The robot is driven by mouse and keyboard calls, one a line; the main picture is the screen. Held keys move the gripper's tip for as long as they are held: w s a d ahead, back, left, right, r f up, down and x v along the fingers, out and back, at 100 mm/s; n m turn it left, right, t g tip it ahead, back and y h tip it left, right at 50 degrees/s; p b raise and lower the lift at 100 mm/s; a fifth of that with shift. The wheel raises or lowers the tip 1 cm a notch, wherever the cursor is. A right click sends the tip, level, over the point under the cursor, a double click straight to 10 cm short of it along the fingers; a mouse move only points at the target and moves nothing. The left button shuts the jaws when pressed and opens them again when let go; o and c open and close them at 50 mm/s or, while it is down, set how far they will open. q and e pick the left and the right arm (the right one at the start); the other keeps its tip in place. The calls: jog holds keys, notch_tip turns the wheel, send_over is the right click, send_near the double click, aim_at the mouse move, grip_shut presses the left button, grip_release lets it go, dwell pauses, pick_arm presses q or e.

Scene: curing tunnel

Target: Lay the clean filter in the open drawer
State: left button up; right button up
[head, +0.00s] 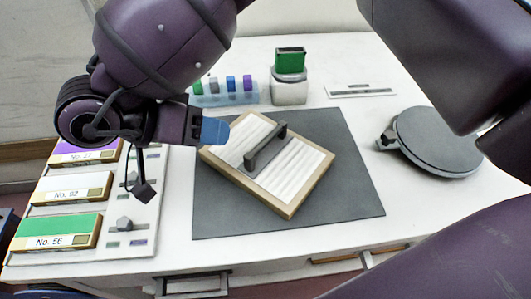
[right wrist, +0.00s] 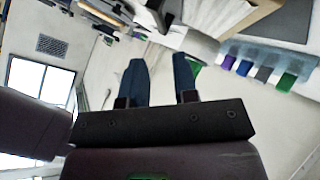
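The filter, white pleats in a wooden frame with a dark bar handle, lies slanted on a dark mat (head: 225,215) in the head view (head: 304,171). My right gripper (head: 214,131) has blue fingertips and appears near the filter's upper left corner. In the right wrist view its two fingers (right wrist: 158,62) are apart with nothing held between them. At the table's front edge, a grey-framed drawer (head: 195,285) and a part with a wood-coloured edge (head: 360,257) show at the bottom. I cannot tell how far either is open. My left gripper is not in view.
Numbered boxes stand on a panel at left, including a green one (head: 55,231). Coloured clips (head: 231,84), a green-topped block (head: 290,75) and a flat strip (head: 360,90) are behind the mat. A round grey disc (head: 440,140) stands right.

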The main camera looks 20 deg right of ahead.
aim_at(259, 144)
jog(key=x, duration=0.4)
jog(key=shift+f, duration=0.1)
jog(key=shift+b+x, duration=0.35)
jog(key=shift+x, duration=0.5)
jog(key=b+x, duration=0.1)
jog(key=x, duration=0.3)
jog(key=shift+s+f, duration=0.2)
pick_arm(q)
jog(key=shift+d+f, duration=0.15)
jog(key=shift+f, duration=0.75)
pick_arm(e)
jog(key=c, duration=0.5)
